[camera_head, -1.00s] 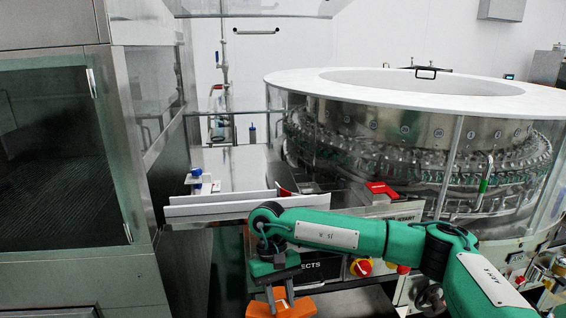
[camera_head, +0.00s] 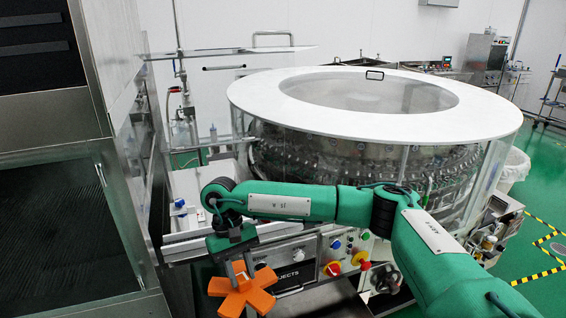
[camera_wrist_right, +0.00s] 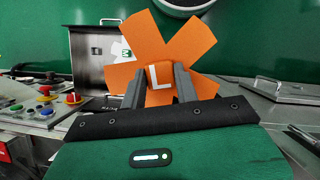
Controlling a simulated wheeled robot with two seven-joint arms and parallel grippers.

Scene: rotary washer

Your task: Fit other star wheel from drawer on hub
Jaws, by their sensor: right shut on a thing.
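The orange star wheel (camera_head: 242,293) hangs below my right gripper (camera_head: 238,262) in the head view, in front of the machine's control panel. I cannot make out the hub with certainty. My left gripper is out of view.
The round washer (camera_head: 350,150) with a white top ring fills the middle of the head view. Its control panel (camera_head: 350,250) has red and yellow knobs. A steel cabinet (camera_head: 60,200) stands close on the left. Green floor (camera_head: 520,235) is open on the right.

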